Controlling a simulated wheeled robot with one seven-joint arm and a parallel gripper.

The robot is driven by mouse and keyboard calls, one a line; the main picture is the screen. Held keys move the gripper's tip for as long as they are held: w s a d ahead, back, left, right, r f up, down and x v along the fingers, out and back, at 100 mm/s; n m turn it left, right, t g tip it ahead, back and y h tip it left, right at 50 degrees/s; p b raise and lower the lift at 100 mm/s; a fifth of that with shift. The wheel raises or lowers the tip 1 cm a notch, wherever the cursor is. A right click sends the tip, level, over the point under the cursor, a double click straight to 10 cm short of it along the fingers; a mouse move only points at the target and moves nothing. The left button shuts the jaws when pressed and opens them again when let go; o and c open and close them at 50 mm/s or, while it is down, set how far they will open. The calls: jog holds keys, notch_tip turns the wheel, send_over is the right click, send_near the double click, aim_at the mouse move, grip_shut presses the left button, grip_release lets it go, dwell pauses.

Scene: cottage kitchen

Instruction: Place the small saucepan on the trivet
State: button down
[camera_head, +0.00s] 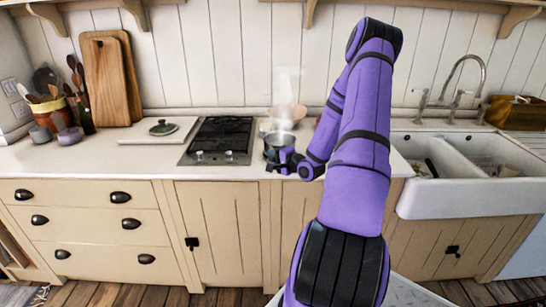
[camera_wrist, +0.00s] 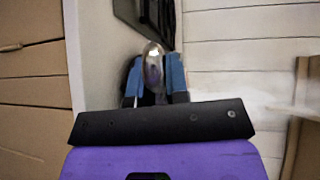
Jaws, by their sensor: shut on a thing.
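The small saucepan (camera_head: 279,141), dark-sided with a shiny rim, is at the counter's front part, just right of the hob. My gripper (camera_head: 284,161) is at its near side, shut on it. In the wrist view, my gripper's blue fingers (camera_wrist: 154,82) close on either side of a shiny, rounded metal part (camera_wrist: 153,58), apparently of the saucepan. I cannot tell whether the saucepan touches the counter. I cannot make out the trivet with certainty; the area behind the saucepan is partly hidden by my arm and haze.
A black hob (camera_head: 221,136) lies left of the saucepan. A pinkish bowl or pan (camera_head: 290,112) stands behind it, under pale steam (camera_head: 287,82). A white double sink (camera_head: 455,190) is at the right.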

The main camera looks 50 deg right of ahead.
jog(key=c, duration=1.1)
grip_release()
